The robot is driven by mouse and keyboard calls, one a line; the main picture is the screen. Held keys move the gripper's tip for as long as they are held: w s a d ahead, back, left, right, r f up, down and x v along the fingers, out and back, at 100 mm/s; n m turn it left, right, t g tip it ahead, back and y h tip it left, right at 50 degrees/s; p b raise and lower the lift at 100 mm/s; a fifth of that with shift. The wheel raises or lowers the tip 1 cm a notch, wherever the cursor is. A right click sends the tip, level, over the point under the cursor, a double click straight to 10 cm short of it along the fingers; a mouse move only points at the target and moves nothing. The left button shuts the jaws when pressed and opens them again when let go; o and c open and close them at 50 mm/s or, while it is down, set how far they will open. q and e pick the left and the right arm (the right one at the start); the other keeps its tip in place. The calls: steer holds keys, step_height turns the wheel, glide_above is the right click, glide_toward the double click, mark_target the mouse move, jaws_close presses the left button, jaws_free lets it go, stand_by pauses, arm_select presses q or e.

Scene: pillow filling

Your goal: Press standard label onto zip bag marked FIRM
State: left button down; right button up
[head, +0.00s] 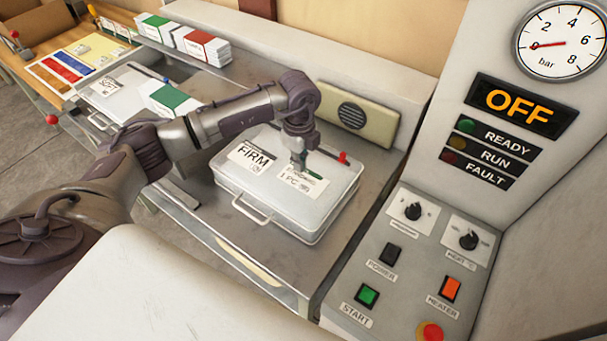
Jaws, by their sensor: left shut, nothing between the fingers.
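The zip bag marked FIRM (265,206) is a pale, case-like bag with a handle at the front and a red pull at its back right. It lies flat on the metal bench, its FIRM tag (251,158) on the top left. Whether the fingertips touch the label is hard to tell. My right gripper does not show.
A second bag marked SOFT (109,90) lies behind my left arm, with a green-topped stack (170,98) beside it. Green and red label stacks stand on the back ledge. A control panel (405,260) with an OFF display (519,106) stands close on the right.

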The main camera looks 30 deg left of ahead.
arm_select(q)
steer(key=shift+r, duration=0.2)
steer(key=shift+r+p, duration=1.1)
steer(key=shift+r, duration=0.5)
steer(key=shift+f, duration=0.1)
steer(key=shift+s+f, duration=0.1)
